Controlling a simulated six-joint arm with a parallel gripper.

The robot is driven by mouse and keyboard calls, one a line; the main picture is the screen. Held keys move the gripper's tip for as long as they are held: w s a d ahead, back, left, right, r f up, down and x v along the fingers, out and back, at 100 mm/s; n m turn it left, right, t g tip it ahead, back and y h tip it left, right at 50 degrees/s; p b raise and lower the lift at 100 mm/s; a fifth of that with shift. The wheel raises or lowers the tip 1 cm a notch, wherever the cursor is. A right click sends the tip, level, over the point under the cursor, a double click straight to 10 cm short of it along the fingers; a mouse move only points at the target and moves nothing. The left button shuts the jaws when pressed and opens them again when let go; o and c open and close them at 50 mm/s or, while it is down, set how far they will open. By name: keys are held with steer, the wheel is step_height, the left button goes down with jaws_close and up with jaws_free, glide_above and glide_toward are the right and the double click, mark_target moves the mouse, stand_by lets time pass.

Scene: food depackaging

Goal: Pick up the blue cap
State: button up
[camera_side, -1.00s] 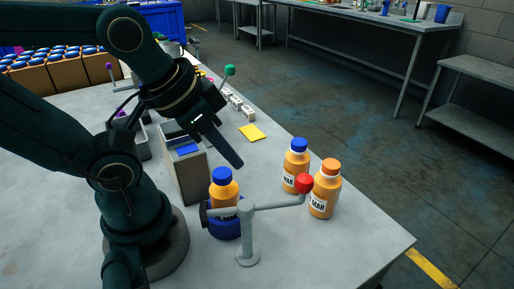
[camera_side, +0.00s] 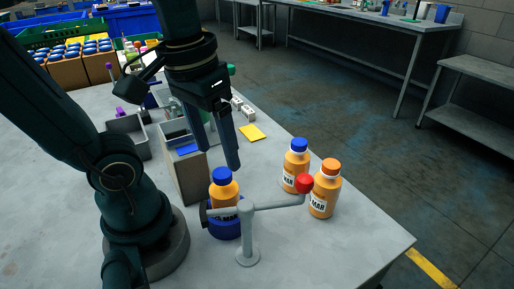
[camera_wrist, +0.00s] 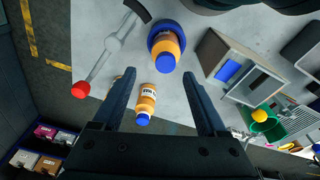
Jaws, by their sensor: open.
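An orange bottle (camera_side: 226,194) with a blue cap (camera_side: 221,175) stands upright in a round blue holder (camera_side: 224,230). Its blue cap also shows in the wrist view (camera_wrist: 165,63). A second bottle with a blue cap (camera_side: 299,145) stands free on the table to the right; its cap shows in the wrist view (camera_wrist: 142,121). My gripper (camera_side: 219,158) points down, open and empty, just above the holder bottle's cap in the side picture. In the wrist view my gripper's two fingers (camera_wrist: 159,73) are spread wide, with the holder bottle near their tips.
A bottle with an orange cap (camera_side: 330,166) stands beside the free blue-capped one. A grey clamp arm with a red knob (camera_side: 305,183) stands in front of the holder. A grey box (camera_side: 188,178) is close on the left. The table's front right is clear.

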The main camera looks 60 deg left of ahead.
mark_target(222, 173)
steer(key=shift+w+a+r+n+g, duration=0.15)
steer(key=shift+w+a+n+g, duration=0.1)
steer(key=shift+n+g, duration=0.2)
steer(key=shift+w+a+g, duration=0.25)
steer(key=shift+g, duration=0.1)
steer(key=shift+f, duration=2.7)
jaws_close()
